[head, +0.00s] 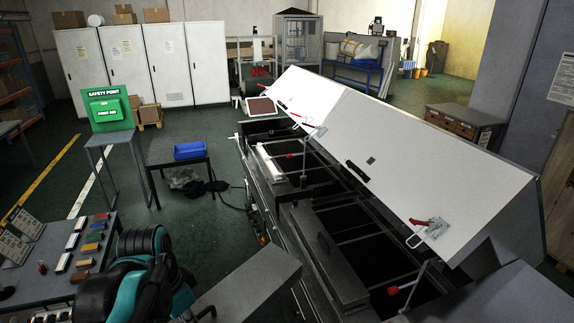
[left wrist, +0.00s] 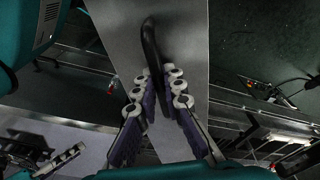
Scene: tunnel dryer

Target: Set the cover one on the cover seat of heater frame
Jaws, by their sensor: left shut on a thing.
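A flat grey panel (head: 245,287), which I take to be cover one, is held up beside the near left side of the dryer. Its black loop handle (left wrist: 152,50) shows in the left wrist view, with the grey panel (left wrist: 185,25) behind it. My left gripper (left wrist: 163,85) is shut on this handle. In the head view the handle and fingers are mostly hidden at the bottom edge. The heater frame (head: 290,212) has dark openings with crossbars under the raised lids. I cannot tell which opening is the cover seat.
Large white lids (head: 400,140) stand raised along the dryer's right side, with red-handled clamps. A dark grey cover with a handle (head: 327,262) lies on the frame.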

